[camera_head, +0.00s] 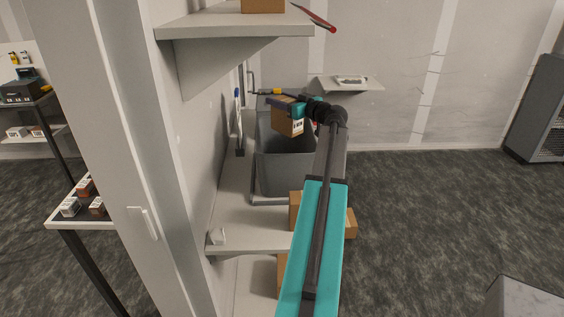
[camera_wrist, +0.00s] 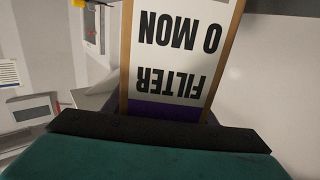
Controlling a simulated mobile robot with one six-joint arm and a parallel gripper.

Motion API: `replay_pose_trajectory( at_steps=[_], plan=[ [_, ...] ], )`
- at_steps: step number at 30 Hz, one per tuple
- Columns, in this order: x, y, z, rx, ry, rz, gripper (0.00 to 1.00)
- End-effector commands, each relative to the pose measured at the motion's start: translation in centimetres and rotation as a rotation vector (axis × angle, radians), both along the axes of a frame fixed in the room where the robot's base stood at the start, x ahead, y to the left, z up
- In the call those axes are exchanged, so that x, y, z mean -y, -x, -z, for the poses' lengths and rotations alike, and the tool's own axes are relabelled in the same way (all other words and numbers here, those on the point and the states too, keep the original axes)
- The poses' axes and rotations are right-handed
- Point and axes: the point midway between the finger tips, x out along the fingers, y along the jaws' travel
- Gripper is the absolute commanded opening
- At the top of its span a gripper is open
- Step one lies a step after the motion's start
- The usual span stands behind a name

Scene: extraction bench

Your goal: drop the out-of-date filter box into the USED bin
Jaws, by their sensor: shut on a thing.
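A brown cardboard filter box (camera_head: 286,121) with a white label is held by my gripper (camera_head: 296,106) over a grey open bin (camera_head: 284,178). My gripper is shut on the box. In the wrist view the filter box (camera_wrist: 180,50) fills the upper middle, its label upside down, reading "FILTER" and "0 MON", with a purple band at its lower edge. The bin stands on a pale shelf against the wall. No writing on the bin can be read, and its floor is hidden.
Brown boxes (camera_head: 351,224) sit partly behind my arm. An upper shelf (camera_head: 235,22) juts out above, and a small wall shelf (camera_head: 362,84) is behind.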

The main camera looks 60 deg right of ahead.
Motion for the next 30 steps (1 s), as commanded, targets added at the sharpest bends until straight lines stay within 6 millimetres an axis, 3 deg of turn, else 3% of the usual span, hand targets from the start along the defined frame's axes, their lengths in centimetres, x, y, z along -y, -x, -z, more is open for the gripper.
replay_pose_trajectory(
  at_steps=[8, 9, 12, 23, 30],
  plan=[
    [0.0, 0.0, 0.0, 0.001, 0.000, 0.000, 0.09],
    [0.0, -0.1, 0.0, 0.001, 0.000, -0.001, 0.56],
    [0.0, -0.1, 0.0, 0.001, 0.000, -0.001, 0.72],
    [-0.1, 0.0, 0.1, 0.000, 0.000, -0.001, 0.72],
    [-0.4, 1.7, 0.2, 0.001, 0.001, 0.001, 0.72]
  ],
)
